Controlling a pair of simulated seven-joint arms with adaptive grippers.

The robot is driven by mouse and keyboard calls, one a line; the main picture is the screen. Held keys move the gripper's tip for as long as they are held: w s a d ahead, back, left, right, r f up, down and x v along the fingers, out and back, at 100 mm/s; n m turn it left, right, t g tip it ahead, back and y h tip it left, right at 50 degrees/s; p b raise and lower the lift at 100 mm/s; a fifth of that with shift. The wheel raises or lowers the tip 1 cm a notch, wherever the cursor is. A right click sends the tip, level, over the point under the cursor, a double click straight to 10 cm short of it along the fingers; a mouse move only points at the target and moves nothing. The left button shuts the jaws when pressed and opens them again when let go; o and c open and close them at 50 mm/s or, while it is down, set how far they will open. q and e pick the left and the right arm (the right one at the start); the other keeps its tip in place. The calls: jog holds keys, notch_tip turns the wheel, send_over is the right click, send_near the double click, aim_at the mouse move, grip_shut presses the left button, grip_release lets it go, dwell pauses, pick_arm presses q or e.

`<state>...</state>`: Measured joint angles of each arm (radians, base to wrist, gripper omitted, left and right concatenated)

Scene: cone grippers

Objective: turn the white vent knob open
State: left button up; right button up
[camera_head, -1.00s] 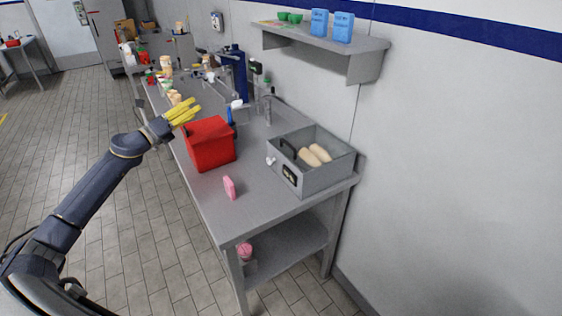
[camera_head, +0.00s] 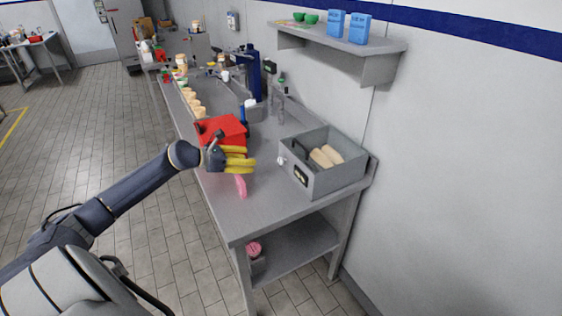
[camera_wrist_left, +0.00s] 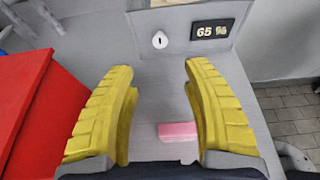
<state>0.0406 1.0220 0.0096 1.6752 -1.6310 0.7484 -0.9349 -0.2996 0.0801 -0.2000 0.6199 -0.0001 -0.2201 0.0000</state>
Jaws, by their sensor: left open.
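The white vent knob (camera_head: 282,160) is on the front of a grey box (camera_head: 330,188) at the right of the counter. In the left wrist view the knob (camera_wrist_left: 160,40) is round with a dark upright slot, left of a dark display (camera_wrist_left: 212,30) reading 65 %. My left gripper (camera_head: 253,160) has yellow fingers, is open and empty, and points at the box from the left. In the left wrist view the knob appears beyond the gap between the fingertips (camera_wrist_left: 158,67), not touched. My right gripper is not in view.
A red box (camera_head: 222,128) stands beside and behind the left gripper. A pink block (camera_head: 241,188) is on the counter below the fingers. Two beige rolls (camera_head: 326,156) are in the grey box. A wall shelf (camera_head: 345,43) overhangs behind.

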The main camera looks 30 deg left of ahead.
aim_at(279, 160)
pick_arm(q)
jog(key=x, duration=1.4)
jog(key=shift+w+d+f, duration=0.1)
jog(key=shift+w+d, duration=0.2)
jog(key=shift+w, duration=0.05)
jog(key=shift+c, duration=0.4)
